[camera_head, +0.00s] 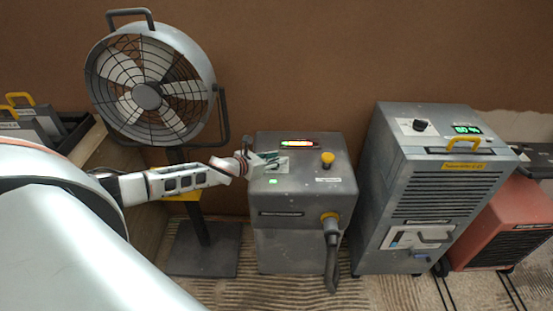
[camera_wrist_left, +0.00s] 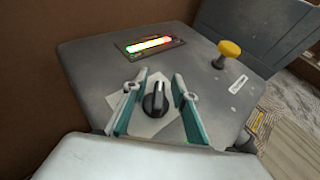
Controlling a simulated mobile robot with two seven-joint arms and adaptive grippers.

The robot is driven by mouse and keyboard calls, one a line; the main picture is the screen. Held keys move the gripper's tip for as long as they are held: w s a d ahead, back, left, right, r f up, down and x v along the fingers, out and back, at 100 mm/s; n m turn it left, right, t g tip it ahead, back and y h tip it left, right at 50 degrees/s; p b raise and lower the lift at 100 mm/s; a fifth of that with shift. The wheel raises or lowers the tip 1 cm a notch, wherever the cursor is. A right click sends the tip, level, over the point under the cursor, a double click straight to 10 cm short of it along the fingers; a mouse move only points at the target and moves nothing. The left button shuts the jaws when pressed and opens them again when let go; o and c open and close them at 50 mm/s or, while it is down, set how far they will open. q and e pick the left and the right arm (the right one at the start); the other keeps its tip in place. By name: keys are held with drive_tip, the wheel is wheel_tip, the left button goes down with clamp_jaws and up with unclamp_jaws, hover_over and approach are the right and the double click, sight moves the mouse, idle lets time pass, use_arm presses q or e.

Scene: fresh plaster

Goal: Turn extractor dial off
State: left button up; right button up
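The extractor (camera_head: 304,225) is a grey box in the middle of the head view, with a lit red-to-green bar on top. Its black dial (camera_wrist_left: 154,99) sits on a pale plate and has a light pointer mark; in the head view the gripper hides it. My left gripper (camera_head: 270,160) is over the left part of the extractor's top. In the left wrist view its two teal fingers stand open, one on each side of the dial, with visible gaps. My right gripper is not in view.
A yellow knob (camera_head: 327,159) stands right of the light bar, and a hose (camera_head: 331,255) hangs from the extractor's front. A fan (camera_head: 150,85) stands at left. A grey dehumidifier-like unit (camera_head: 440,190) and a red unit (camera_head: 512,225) stand at right.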

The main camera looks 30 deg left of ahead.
use_arm(q)
clamp_jaws()
